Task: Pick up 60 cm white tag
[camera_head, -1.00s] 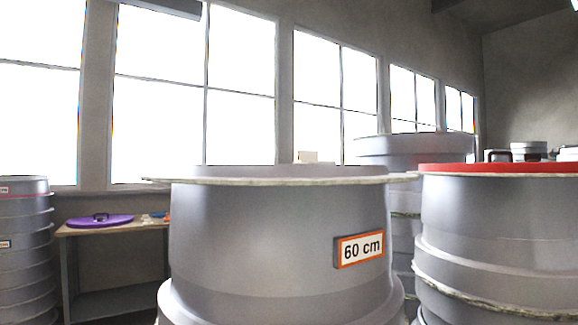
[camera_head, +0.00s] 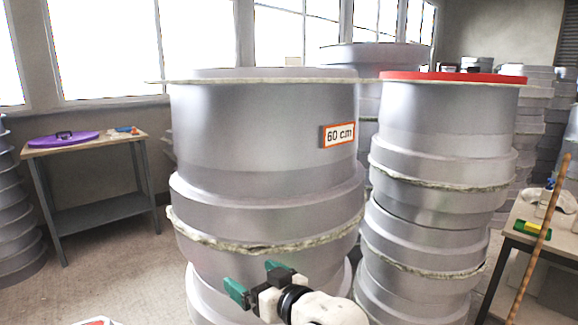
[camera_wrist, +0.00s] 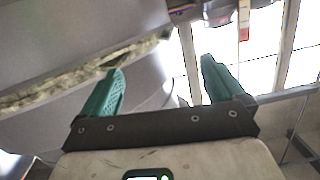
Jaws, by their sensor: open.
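A white tag with an orange border (camera_head: 338,135), reading "60 cm", sits on the upper right side of a tall grey mould stack (camera_head: 262,130). My gripper (camera_head: 257,278) has two teal fingers and is low in front of the same stack, well below and left of the tag and apart from it. In the wrist view my gripper (camera_wrist: 162,66) is open, with nothing between the fingers. A grey mould with a rough fibre seam (camera_wrist: 70,85) fills the left of that view. I cannot make out the tag's lettering there.
A second grey stack with a red top (camera_head: 455,77) stands close on the right. A purple lid (camera_head: 63,139) lies on a side table (camera_head: 95,149) at left. A wooden stick (camera_head: 541,235) leans at a table on the right. Floor (camera_head: 120,270) is clear at left.

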